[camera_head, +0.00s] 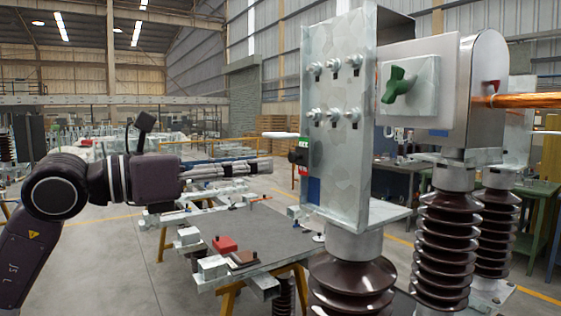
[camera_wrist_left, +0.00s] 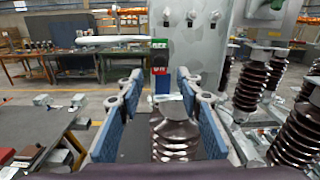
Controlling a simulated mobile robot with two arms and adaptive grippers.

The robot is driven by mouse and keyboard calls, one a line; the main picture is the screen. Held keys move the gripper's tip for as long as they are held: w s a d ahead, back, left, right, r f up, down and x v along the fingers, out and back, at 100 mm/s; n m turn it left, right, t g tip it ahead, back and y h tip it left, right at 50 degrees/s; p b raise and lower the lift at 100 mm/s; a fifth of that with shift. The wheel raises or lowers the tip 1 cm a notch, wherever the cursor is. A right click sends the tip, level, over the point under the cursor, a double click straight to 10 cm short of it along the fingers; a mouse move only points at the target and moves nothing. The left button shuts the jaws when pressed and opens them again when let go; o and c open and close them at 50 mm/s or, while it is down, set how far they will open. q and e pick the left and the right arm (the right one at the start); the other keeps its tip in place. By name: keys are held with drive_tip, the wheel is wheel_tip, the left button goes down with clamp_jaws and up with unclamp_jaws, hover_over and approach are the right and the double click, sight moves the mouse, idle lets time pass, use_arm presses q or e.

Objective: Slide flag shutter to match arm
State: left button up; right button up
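A flag indicator sits on the grey metal plate (camera_head: 338,110). In the left wrist view it shows a green label (camera_wrist_left: 159,43) on top and a red label (camera_wrist_left: 160,71) below. The black flag shutter (camera_head: 297,156) lies between them, and it also shows in the left wrist view (camera_wrist_left: 160,57). The white arm (camera_head: 280,135) sticks out level to the left at the green label's height; it also shows in the left wrist view (camera_wrist_left: 108,40). My left gripper (camera_head: 268,166) points at the flag from the left, apart from it. Its blue-padded fingers (camera_wrist_left: 161,85) are open and empty.
A grey worktable (camera_head: 265,240) with metal blocks and a red part (camera_head: 225,244) lies below my left arm. Brown ribbed insulators (camera_head: 352,285) stand under the plate. A metal housing with a green knob (camera_head: 399,85) is at right. Air before the flag is free.

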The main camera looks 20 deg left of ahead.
sight(290, 157)
use_arm(q)
drive_tip(key=shift+y, duration=0.3)
drive_tip(key=p+x, duration=0.1)
drive_tip(key=x, duration=0.1)
drive_tip(key=p+x, duration=0.1)
drive_tip(key=x, duration=0.1)
drive_tip(key=r+p+x, duration=0.1)
drive_tip(key=x, duration=0.1)
drive_tip(key=shift+d+p, duration=0.2)
drive_tip(key=shift+p, duration=0.1)
drive_tip(key=shift+w+d, duration=0.3)
drive_tip(key=shift+w, duration=0.15)
drive_tip(key=shift+f, duration=0.1)
clamp_jaws()
